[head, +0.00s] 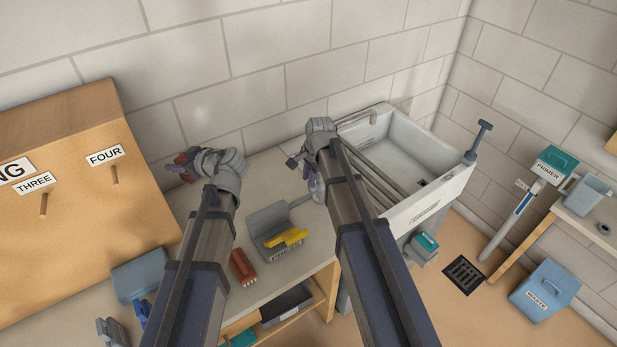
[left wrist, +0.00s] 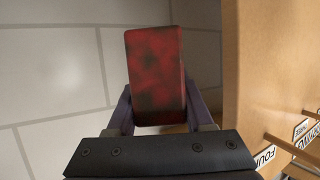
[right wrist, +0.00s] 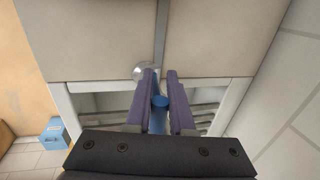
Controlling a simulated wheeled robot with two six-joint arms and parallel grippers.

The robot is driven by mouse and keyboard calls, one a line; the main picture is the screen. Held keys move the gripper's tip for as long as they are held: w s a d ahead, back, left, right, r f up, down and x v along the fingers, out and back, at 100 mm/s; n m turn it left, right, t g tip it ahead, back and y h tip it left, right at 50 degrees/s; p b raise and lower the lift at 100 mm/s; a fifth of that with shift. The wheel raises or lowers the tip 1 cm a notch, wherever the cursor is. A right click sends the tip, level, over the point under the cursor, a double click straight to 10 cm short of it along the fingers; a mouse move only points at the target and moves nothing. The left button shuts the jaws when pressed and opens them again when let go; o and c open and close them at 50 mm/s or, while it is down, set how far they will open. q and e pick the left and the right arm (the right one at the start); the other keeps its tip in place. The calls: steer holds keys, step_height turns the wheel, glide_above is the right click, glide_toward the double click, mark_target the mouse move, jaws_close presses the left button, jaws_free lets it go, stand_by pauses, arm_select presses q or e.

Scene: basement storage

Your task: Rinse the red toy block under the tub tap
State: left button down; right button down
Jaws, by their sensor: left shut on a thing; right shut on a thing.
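The red toy block (left wrist: 157,75) has dark smudges on its face. My left gripper (head: 184,170) is shut on it, in the air above the bench's back left part near the wall. In the head view only a little of the block (head: 187,157) shows. My right gripper (head: 315,187) is by the tub's left end. In the right wrist view its fingers (right wrist: 160,85) close around a blue part (right wrist: 159,101); I cannot tell what it belongs to. The pale tub (head: 433,200) stands right of the bench. A grey pipe, seemingly the tap (head: 373,117), shows at its back rim.
The bench (head: 215,300) holds a grey bin (head: 268,218) with a yellow item and a red item (head: 243,267). A labelled wooden board (head: 70,235) stands at left. A blue bin (head: 545,290) stands on the floor.

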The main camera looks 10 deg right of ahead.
steer(key=shift+s+d+f+t+y+b, duration=0.1)
steer(key=shift+s+f+t+y+b, duration=0.05)
steer(key=shift+s+t+b, duration=0.2)
steer(key=shift+s+d+f+t+y+b, duration=0.1)
steer(key=shift+s+f+t+y+b, duration=0.1)
steer(key=shift+s+t, duration=0.25)
steer(key=shift+w+r+t, duration=0.1)
steer(key=shift+r+t, duration=0.1)
steer(key=shift+t, duration=0.1)
steer(key=c, duration=0.8)
jaws_free()
steer(key=p+v, duration=1)
steer(key=v, duration=0.2)
steer(key=shift+d+p, duration=0.15)
steer(key=shift+p, duration=0.25)
